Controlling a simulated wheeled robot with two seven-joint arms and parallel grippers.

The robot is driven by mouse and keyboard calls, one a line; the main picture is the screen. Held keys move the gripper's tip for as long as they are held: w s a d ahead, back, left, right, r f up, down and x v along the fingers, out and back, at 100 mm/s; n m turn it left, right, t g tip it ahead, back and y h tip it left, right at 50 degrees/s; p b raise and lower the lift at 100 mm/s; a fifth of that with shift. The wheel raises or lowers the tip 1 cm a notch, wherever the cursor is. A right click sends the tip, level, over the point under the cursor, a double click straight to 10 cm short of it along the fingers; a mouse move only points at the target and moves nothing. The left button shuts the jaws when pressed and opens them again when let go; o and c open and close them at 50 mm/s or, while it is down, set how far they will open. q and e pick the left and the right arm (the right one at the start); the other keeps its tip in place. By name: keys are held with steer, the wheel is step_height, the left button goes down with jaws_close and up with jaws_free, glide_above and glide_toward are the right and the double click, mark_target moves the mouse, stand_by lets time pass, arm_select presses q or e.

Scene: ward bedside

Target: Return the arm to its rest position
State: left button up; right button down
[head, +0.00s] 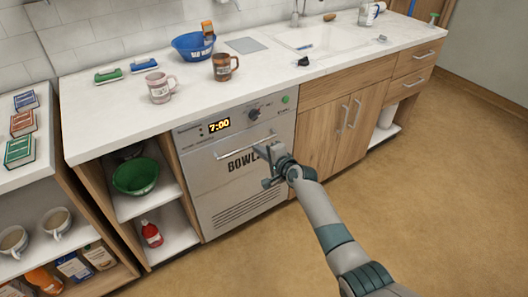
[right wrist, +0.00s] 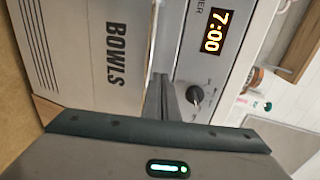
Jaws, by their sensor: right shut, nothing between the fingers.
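My right arm reaches in from the lower right of the head view. Its gripper (head: 262,150) is in front of the grey appliance front marked BOWLS (head: 240,195), close to the right part of its bar handle (head: 235,148). I cannot tell whether the fingers touch the handle. In the right wrist view the fingers (right wrist: 160,98) are together with nothing between them, pointing at the panel with the 7:00 display (right wrist: 217,32). The appliance door looks shut. My left gripper is not in view.
The counter (head: 120,125) holds two mugs, a blue bowl (head: 193,46), brushes and a sink (head: 320,38). Left of the appliance, open shelves hold a green bowl (head: 135,177) and a red bottle (head: 151,234). Wooden cabinets (head: 345,118) stand right. The floor (head: 440,180) on the right is clear.

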steer(key=shift+s+d, duration=0.15)
stand_by(0.4)
steer(key=s+d+f+n+g+h, duration=0.15)
steer(key=s+d+f, duration=0.25)
steer(key=s+f, duration=0.4)
steer(key=s+d+f+n+h, duration=0.15)
steer(key=s+d+f, duration=0.35)
steer(key=f, duration=0.5)
steer(key=s+d+f+n+g+h, duration=0.1)
steer(key=s+d+f+n, duration=0.1)
steer(key=s+f, duration=0.65)
steer(key=s+d+f+n+g+h, duration=0.1)
steer(key=s+d+f, duration=0.3)
steer(key=s, duration=0.7)
steer(key=s+d+f+n+g+h, duration=0.1)
steer(key=s+d+f+n, duration=0.3)
steer(key=s+f, duration=0.3)
steer(key=s+d+f+n+g+h, duration=0.1)
steer(key=s+d+f, duration=0.4)
steer(key=s, duration=0.9)
steer(key=shift+s+d+f+n+g, duration=0.15)
steer(key=shift+s+d+n+g, duration=0.25)
steer(key=shift+n, duration=0.7)
